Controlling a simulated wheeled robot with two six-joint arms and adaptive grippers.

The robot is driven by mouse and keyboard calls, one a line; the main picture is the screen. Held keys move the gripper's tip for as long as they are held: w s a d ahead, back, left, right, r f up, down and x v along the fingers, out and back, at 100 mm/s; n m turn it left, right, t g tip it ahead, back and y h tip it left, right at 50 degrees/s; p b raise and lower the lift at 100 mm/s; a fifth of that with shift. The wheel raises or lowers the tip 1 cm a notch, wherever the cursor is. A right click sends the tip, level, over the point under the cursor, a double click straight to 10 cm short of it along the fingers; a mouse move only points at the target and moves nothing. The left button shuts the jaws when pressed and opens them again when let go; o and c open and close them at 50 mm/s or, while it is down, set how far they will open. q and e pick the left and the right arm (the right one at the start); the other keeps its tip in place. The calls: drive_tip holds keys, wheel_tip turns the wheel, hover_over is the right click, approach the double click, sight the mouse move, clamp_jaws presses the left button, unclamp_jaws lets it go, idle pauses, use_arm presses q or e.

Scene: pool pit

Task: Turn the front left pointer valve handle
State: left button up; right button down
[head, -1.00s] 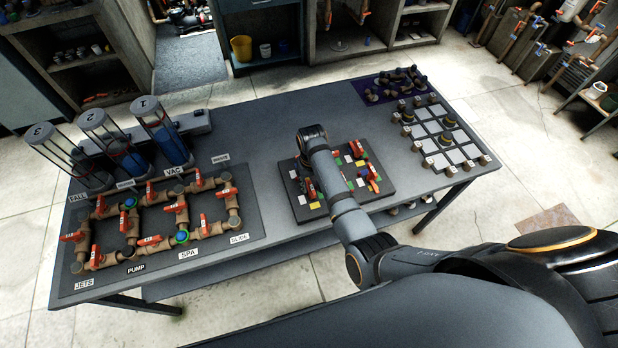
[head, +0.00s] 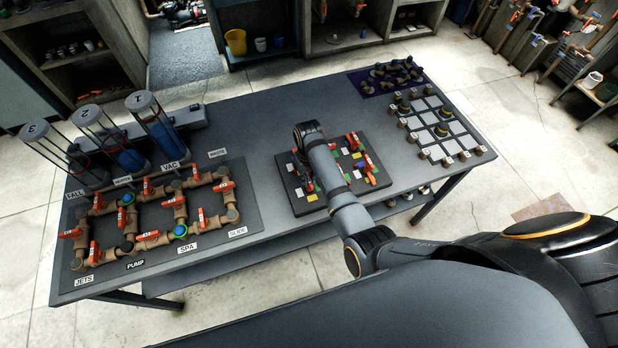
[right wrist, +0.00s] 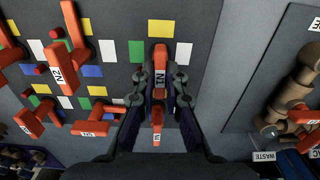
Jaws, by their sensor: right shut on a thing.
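The front left pointer valve handle is a red-orange lever marked N1 (right wrist: 158,75), near the edge of a dark board (right wrist: 210,20) with coloured squares. My right gripper (right wrist: 160,76) is shut on it, one finger on each side, in the right wrist view. Another red handle (right wrist: 157,138) shows between the fingers, lower in that view. In the head view the board (head: 372,186) lies mid-table, and my right wrist and forearm cover its left part, hiding the gripped handle and the fingers. My left gripper is not in view.
Other red handles, such as N2 (right wrist: 66,68), stand close by on the board. A pipe panel (head: 250,222) with red valves lies to the left, with clear cylinders (head: 118,150) behind. A grid board (head: 440,118) is at the right.

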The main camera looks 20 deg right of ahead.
drive_tip(key=n, duration=0.8)
drive_tip(key=shift+n, duration=0.4)
drive_tip(key=n, duration=0.4)
drive_tip(key=shift+n, duration=2.3)
drive_tip(key=shift+w, duration=0.1)
drive_tip(key=c, duration=1.4)
unclamp_jaws()
